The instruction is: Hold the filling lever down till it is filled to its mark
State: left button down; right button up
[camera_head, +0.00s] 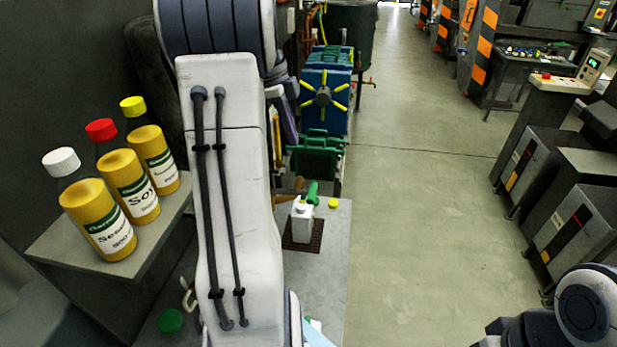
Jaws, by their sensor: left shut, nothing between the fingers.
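A small white container (301,222) stands upright on a dark drip grate (302,243) on the grey bench. A green lever-like part (312,192) shows just above and behind it. The fill level and any mark cannot be read from here. My left arm (237,190) crosses the view from top to bottom just left of the container. It covers most of the area beside the green part. My left gripper is shut and empty; its fingertips are largely hidden, so I cannot tell whether they touch the lever. My right gripper is out of view.
Three yellow-labelled bottles (129,186) with white, red and yellow caps stand on a shelf (84,257) at left. A green cap (170,320) and a yellow cap (333,204) lie apart. A blue press (325,103) stands behind. The floor (425,210) at right is clear.

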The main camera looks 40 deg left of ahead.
aim_at(311, 190)
pick_arm(q)
jog(key=p+x, duration=0.4)
jog(key=x, duration=1)
jog(key=shift+f, duration=0.1)
